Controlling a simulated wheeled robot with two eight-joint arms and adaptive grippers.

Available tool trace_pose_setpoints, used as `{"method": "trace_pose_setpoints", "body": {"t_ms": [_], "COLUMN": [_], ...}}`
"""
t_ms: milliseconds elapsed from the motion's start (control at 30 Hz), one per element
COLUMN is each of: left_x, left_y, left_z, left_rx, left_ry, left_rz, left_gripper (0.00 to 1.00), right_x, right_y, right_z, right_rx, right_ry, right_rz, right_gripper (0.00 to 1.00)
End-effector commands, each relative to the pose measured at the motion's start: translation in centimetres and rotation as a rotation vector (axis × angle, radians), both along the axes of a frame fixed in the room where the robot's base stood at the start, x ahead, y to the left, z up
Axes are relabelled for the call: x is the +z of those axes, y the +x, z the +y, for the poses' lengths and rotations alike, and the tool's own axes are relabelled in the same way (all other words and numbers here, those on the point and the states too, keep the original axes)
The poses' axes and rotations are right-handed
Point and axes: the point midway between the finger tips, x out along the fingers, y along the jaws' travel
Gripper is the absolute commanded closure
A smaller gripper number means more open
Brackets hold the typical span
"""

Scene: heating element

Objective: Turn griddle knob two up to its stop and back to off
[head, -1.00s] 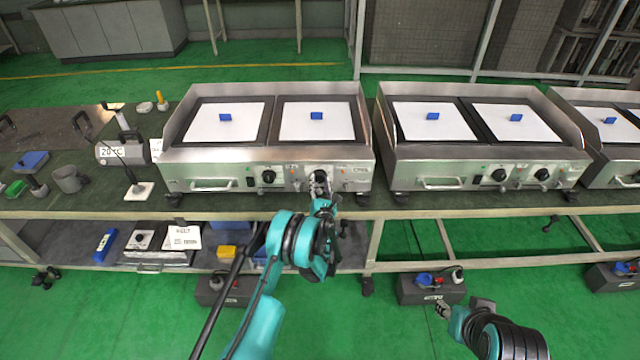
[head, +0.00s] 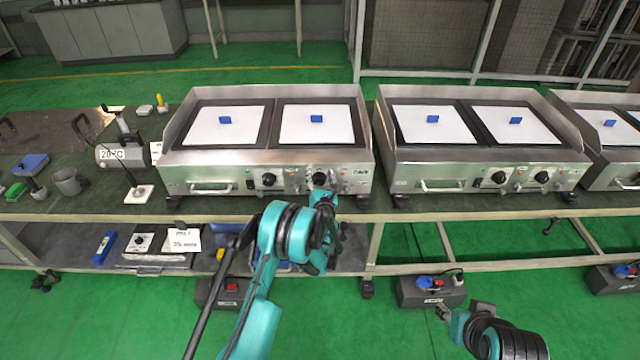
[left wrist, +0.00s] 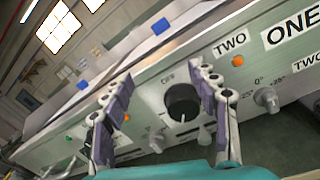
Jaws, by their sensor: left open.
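The left griddle unit (head: 280,155) has two black knobs on its steel front. Its right-hand black knob (head: 319,178) is beside a "TWO" label (left wrist: 230,45) in the left wrist view. That view shows the black knob (left wrist: 182,102) with a small pale mark near its lower edge. My left gripper (head: 321,177) is open, its fingers spread to either side of this knob; the left wrist view shows the gripper (left wrist: 163,78) with gaps beside the knob. My right gripper (head: 443,312) is low at the right, away from the griddles; its jaws are too small to read.
A second griddle (head: 487,155) stands to the right on the same bench. Blue blocks lie on the white plates. In the left wrist view a small grey knob (left wrist: 266,99) and an orange lamp (left wrist: 238,61) sit near the right finger.

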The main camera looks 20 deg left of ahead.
Motion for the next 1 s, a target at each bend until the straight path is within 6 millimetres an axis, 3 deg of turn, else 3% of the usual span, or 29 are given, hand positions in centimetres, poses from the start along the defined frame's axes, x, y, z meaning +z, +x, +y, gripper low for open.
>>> {"method": "trace_pose_setpoints", "body": {"t_ms": [100,300,833,1000], "left_x": [2.1,3.9,4.5,8.2], "left_y": [0.0,0.0,-0.1,-1.2], "left_z": [0.0,0.0,0.1,1.3], "left_rx": [0.000,0.000,0.003,0.038], "left_ry": [0.000,0.000,-0.020,-0.237], "left_rz": [0.000,0.000,-0.003,-0.044], "left_gripper": [0.41,0.41,0.41,0.41], "right_x": [0.0,0.0,0.0,0.0], "right_y": [0.0,0.0,0.0,0.0], "right_z": [0.0,0.0,0.0,0.0], "right_rx": [0.000,0.000,0.000,0.000], "right_ry": [0.000,0.000,0.000,0.000], "right_rz": [0.000,0.000,0.000,0.000], "right_gripper": [0.62,0.62,0.62,0.62]}}
